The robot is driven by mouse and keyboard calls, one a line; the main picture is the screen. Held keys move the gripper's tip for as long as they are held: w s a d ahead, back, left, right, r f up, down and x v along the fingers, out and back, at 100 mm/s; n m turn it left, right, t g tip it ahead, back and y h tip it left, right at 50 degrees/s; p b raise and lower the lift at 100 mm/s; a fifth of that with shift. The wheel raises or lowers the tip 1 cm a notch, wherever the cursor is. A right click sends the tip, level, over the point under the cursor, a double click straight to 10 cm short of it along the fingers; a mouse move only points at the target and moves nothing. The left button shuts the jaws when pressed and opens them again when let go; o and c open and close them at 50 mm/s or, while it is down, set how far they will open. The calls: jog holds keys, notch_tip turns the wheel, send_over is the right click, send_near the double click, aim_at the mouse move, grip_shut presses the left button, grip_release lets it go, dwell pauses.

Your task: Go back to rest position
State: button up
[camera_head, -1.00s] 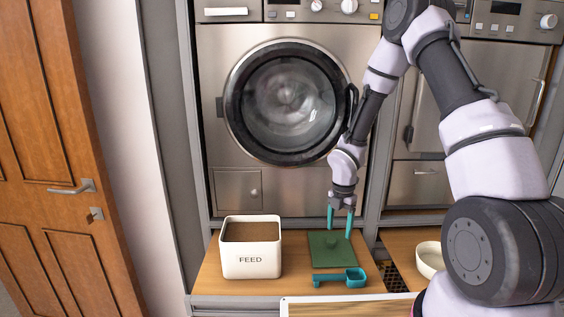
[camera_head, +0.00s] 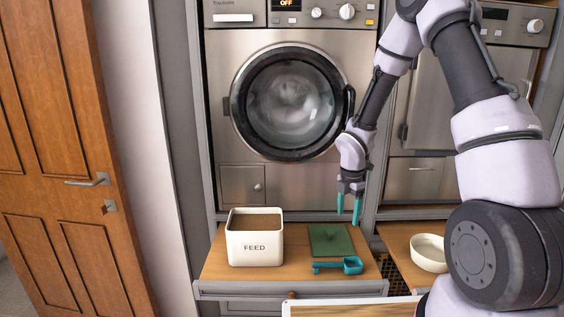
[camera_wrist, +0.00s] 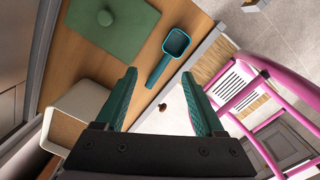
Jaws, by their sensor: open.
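My gripper (camera_head: 348,222) is open and empty, pointing down above the right part of the wooden bench top (camera_head: 215,265). Its two teal fingers also show apart in the wrist view (camera_wrist: 160,80). The green square lid (camera_head: 325,232) with its knob lies flat on the bench, left of and below the fingertips; it is also at the top of the wrist view (camera_wrist: 120,35). The teal scoop (camera_head: 350,266) lies in front of the lid. The white FEED box (camera_head: 255,253) stands at left, open at the top, with brown contents.
A white bowl (camera_head: 428,260) stands on a separate surface at right, past a dark gap. A front-loading machine (camera_head: 225,150) rises behind the bench. A wooden door (camera_head: 60,130) is at left. Pink tubular framing (camera_wrist: 275,80) shows in the wrist view.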

jog(key=s+d+r+m+t, duration=0.1)
jog(key=s+d+r+m, duration=0.15)
jog(key=r+m, duration=0.7)
jog(key=s+d+r+m+t, duration=0.2)
jog(key=s+r+m, duration=0.25)
jog(key=r, duration=0.95)
jog(key=s+r+m+t+y, duration=0.2)
jog(key=s+r+m+t, duration=0.1)
jog(key=s+r+m, duration=1)
jog(key=shift+s+a+m, duration=0.25)
jog(key=shift+s+m, duration=0.35)
jog(key=shift+s, duration=0.25)
jog(key=shift+d, duration=0.1)
